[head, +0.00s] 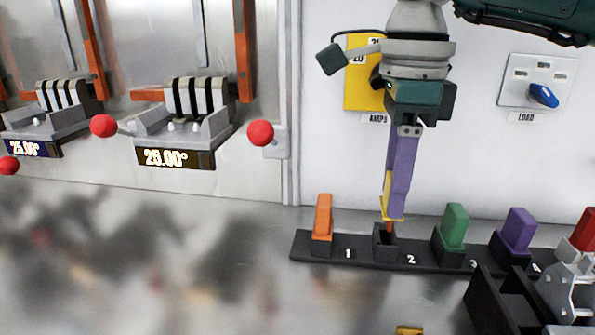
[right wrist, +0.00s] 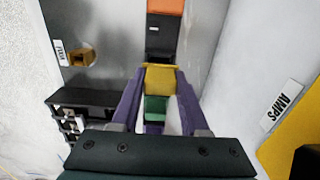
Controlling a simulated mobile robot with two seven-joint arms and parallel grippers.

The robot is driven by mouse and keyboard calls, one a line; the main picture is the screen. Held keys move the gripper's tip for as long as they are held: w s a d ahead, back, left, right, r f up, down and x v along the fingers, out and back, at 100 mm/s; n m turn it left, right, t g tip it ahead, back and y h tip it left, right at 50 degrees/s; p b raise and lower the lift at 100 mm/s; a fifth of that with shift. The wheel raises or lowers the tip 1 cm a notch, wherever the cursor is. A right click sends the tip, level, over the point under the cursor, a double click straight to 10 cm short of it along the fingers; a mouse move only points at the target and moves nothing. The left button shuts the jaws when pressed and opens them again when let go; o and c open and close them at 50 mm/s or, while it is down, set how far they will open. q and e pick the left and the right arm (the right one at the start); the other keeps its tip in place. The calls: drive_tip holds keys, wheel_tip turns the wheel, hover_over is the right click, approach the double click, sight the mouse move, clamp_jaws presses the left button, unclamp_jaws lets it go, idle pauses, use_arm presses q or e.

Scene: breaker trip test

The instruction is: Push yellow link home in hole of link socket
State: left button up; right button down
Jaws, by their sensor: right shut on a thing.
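My right gripper (head: 394,205) points straight down with its purple fingers shut on the yellow link (head: 391,212). The link also shows between the fingertips in the right wrist view (right wrist: 160,79). A short orange-red lower part of the link reaches down to the mouth of the black link socket (head: 383,243), between the orange and green links. The yellow body is above the socket rim. How deep the lower end sits is hard to tell. My left gripper is not in view.
The same black strip carries an orange link (head: 323,216), a green link (head: 454,226), a purple link (head: 519,229) and a red one (head: 585,230). An open black box (head: 488,305) stands in front right. A wall panel with a blue knob (head: 543,96) is behind.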

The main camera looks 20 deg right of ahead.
drive_tip(key=shift+f+b, duration=1.55)
drive_tip(key=shift+f, duration=0.4)
drive_tip(key=shift+c, duration=1.7)
unclamp_jaws()
drive_tip(key=shift+r, duration=0.1)
wheel_tip(320, 180, up, 10)
drive_tip(key=shift+s, duration=0.1)
